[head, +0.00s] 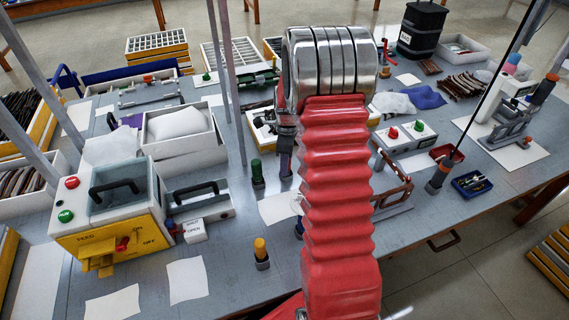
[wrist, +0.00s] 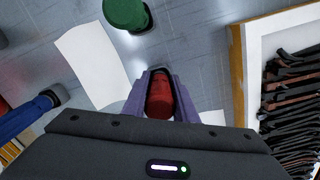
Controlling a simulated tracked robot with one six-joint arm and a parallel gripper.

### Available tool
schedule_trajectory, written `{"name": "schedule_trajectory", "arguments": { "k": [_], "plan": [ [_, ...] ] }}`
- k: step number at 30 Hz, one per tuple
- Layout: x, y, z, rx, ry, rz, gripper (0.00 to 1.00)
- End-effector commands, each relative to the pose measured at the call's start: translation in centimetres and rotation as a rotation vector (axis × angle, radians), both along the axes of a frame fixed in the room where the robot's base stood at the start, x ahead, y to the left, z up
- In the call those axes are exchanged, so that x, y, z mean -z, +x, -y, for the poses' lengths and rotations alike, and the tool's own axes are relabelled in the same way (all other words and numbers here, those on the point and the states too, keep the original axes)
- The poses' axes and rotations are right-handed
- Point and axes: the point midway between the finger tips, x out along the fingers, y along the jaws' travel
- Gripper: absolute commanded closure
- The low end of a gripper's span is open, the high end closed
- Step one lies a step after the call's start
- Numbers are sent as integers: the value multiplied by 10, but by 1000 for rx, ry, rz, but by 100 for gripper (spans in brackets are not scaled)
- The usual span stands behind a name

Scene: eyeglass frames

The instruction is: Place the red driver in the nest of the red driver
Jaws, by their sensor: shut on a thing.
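My gripper (wrist: 158,78) shows in the wrist view with its two purple fingers closed on the red driver (wrist: 160,100), whose rounded red end faces the camera. In the head view my red-sleeved arm covers much of the middle, and only a dark part of the gripper area (head: 286,145) shows at its left edge. The driver's lower end and whatever is under it are hidden, and I cannot make out the nest of the red driver. The green driver (head: 257,172) stands upright to the left, and it also shows at the top of the wrist view (wrist: 125,12).
A yellow driver (head: 261,250) stands upright in a small block nearer the front. A yellow-and-white machine (head: 110,215) stands at the left. A white tray of dark frames (wrist: 252,75) lies right in the wrist view. White sheets (wrist: 92,62) lie flat on the grey table.

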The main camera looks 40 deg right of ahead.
Motion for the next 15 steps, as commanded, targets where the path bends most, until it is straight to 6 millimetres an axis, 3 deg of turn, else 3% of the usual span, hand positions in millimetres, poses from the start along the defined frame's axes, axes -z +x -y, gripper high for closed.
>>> {"name": "schedule_trajectory", "arguments": {
  "k": [15],
  "plan": [
    [7, 0, 1, 1, 0, 0, 100]
  ]
}}
